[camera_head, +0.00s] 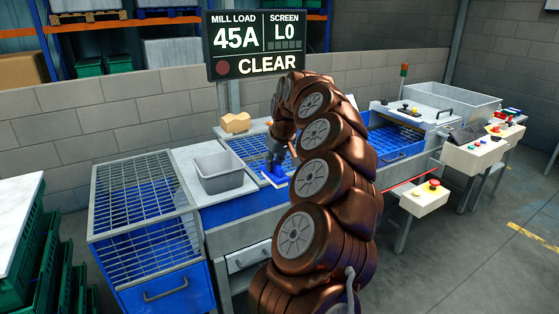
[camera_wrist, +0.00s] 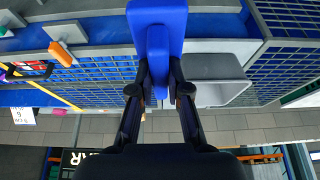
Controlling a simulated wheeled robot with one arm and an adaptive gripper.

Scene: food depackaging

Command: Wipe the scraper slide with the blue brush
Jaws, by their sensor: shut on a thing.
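The blue brush (camera_wrist: 157,18) is held between the two dark fingers of my gripper (camera_wrist: 159,82) in the wrist view. In the head view my gripper (camera_head: 276,146) points down over the blue and grey bench, with the brush (camera_head: 271,169) below it. A pale flat piece with blue on it (camera_head: 282,174) lies right at the brush; I cannot tell whether it is the scraper slide or whether the brush touches it. My arm hides part of the bench behind and to the right.
A grey tub (camera_head: 222,168) stands left of the brush and also shows in the wrist view (camera_wrist: 218,75). A yellow-tan block (camera_head: 236,122) sits behind. A wire-mesh crate (camera_head: 140,190) stands left. A display (camera_head: 268,45) reads CLEAR. Control boxes (camera_head: 424,197) stand right.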

